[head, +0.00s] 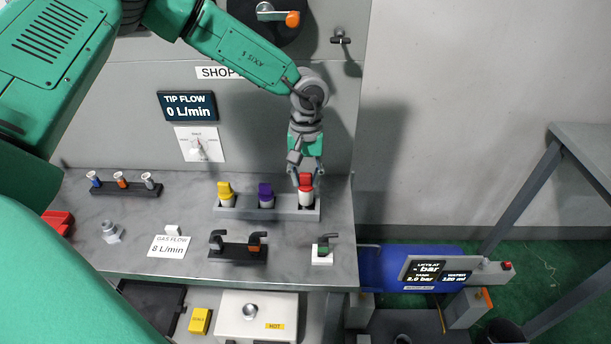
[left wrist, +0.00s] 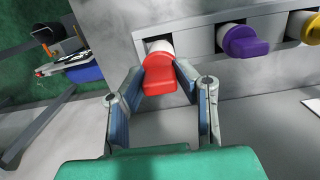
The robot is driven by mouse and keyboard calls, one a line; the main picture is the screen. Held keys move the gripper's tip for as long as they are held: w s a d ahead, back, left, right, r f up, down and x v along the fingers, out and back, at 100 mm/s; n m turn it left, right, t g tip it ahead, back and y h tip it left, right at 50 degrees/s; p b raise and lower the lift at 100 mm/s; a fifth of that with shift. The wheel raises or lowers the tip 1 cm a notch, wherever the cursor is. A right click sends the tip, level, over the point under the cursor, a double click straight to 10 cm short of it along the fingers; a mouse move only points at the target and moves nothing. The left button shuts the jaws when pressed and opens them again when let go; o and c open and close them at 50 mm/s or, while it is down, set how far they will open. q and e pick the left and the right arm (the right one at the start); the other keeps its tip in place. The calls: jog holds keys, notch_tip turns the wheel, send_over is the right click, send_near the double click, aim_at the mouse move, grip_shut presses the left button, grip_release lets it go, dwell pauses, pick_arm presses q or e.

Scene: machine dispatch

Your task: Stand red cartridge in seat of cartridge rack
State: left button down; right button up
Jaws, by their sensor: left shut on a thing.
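The red cartridge (head: 306,190), with a red top and white body, is upright at the right end of the grey cartridge rack (head: 286,214). My left gripper (head: 306,178) is above it with its fingers down around the red top. In the left wrist view the red cartridge (left wrist: 158,72) is between the two fingers of the left gripper (left wrist: 160,78), its white body at the rack's end seat. Whether it is fully down in the seat is hard to tell. A yellow cartridge (head: 226,193) and a purple cartridge (head: 265,194) stand in the rack's other seats. My right gripper is out of view.
A black holder (head: 238,250) and a white block with a green-and-black part (head: 322,252) stand in front of the rack. A black strip with several small pieces (head: 125,189) is at the left. The bench's right edge is close to the rack.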

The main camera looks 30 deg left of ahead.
pick_arm(q)
jog(key=shift+f, duration=0.55)
jog(key=shift+r, duration=0.15)
jog(key=shift+r+p, duration=0.3)
jog(key=shift+p, duration=0.2)
jog(key=shift+d, duration=0.2)
dwell(0.7)
jog(key=shift+p, duration=0.6)
jog(key=shift+f+b, duration=0.7)
jog(key=shift+f, duration=1)
jog(key=c, duration=0.7)
grip_release()
jog(key=shift+c, duration=0.2)
jog(key=shift+r, duration=0.2)
